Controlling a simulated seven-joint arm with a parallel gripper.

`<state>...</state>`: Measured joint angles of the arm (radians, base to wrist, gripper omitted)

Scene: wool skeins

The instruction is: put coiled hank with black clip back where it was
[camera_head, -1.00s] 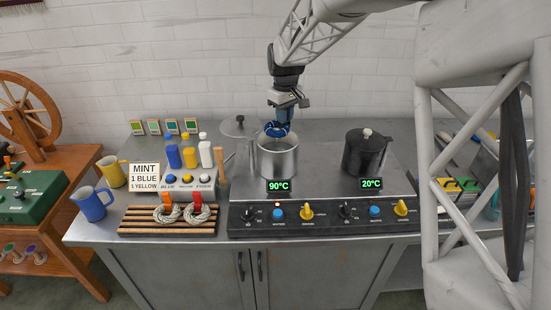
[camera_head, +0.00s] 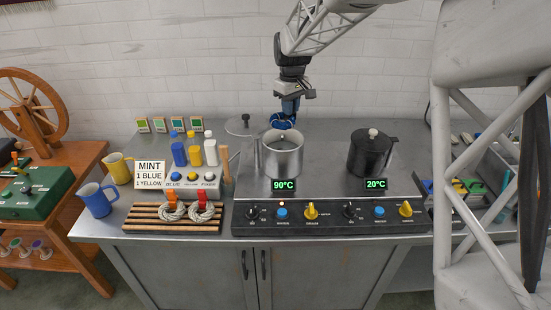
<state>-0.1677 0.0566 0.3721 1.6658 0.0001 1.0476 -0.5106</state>
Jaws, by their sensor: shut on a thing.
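My gripper (camera_head: 286,112) is above the open steel pot (camera_head: 283,160). It is shut on a blue coiled hank (camera_head: 283,122), which hangs just above the pot's rim. I cannot make out a black clip on it; the fingers hide its top. The slatted wooden rack (camera_head: 141,213) at the front left bears two pale coiled hanks, one with an orange clip (camera_head: 172,198) and one with a red clip (camera_head: 203,198). The slats to the left of them are bare.
A lid (camera_head: 241,125) stands left of the steel pot, which reads 90°C. A dark lidded pot (camera_head: 370,155) stands right, reading 20°C. Dye bottles (camera_head: 195,152), a sign (camera_head: 150,174) and mugs (camera_head: 97,200) are on the left. Knobs (camera_head: 311,211) line the front.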

